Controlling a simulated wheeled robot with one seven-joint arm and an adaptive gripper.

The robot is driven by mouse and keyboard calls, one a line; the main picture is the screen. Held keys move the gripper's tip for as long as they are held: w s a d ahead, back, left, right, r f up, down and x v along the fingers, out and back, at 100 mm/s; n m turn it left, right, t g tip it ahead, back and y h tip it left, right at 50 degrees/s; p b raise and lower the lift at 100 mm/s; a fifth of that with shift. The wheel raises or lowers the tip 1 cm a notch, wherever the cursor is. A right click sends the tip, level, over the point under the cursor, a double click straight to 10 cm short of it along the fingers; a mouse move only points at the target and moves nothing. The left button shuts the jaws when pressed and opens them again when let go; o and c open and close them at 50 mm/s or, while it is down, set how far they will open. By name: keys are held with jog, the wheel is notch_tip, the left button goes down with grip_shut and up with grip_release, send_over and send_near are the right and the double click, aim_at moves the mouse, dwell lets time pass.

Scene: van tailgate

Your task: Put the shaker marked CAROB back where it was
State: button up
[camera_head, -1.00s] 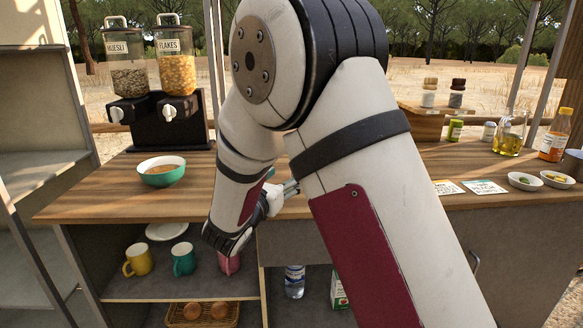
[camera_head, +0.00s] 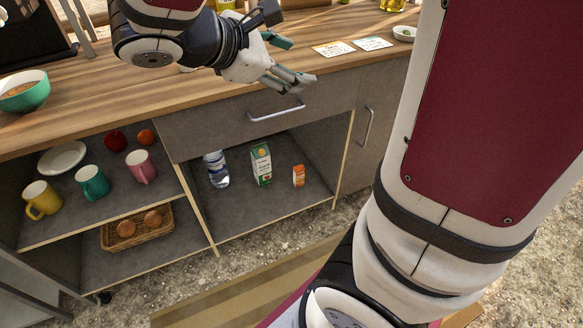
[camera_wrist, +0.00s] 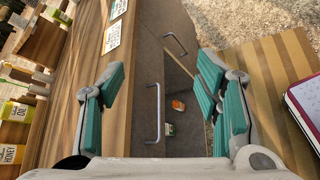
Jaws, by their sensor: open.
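No shaker with a readable CAROB label shows in either current view. My gripper (camera_head: 286,62) is open and empty in the head view, over the front edge of the wooden counter (camera_head: 90,105) above the grey drawer (camera_head: 215,128). In the wrist view my gripper (camera_wrist: 162,80) has its teal-padded fingers wide apart, with nothing between them. Small containers at the upper left of the wrist view are too small to identify.
The drawer is shut and has a bar handle (camera_head: 277,110). Two printed cards, one of them the left card (camera_head: 334,48), lie on the counter. Below are mugs, including a teal mug (camera_head: 93,182), a bottle (camera_head: 216,170) and a carton (camera_head: 261,164). A green bowl (camera_head: 25,92) stands left.

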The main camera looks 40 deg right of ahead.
jog(key=s+a+f+m+g+y, duration=0.1)
jog(key=s+a+m+y, duration=0.15)
jog(key=s, duration=0.45)
jog(key=s+a+f+m+g+y, duration=0.1)
jog(key=s+f+m+y, duration=0.1)
jog(key=s+m+y, duration=0.3)
jog(key=s+a+f+m+t+y, duration=0.1)
jog(key=s+a+m+y, duration=0.3)
jog(key=s+a, duration=0.4)
jog(key=a+f, duration=0.1)
jog(key=a, duration=0.2)
jog(key=shift+s+t+y, duration=0.2)
jog(key=shift+t+y, duration=0.15)
jog(key=shift+t, duration=0.05)
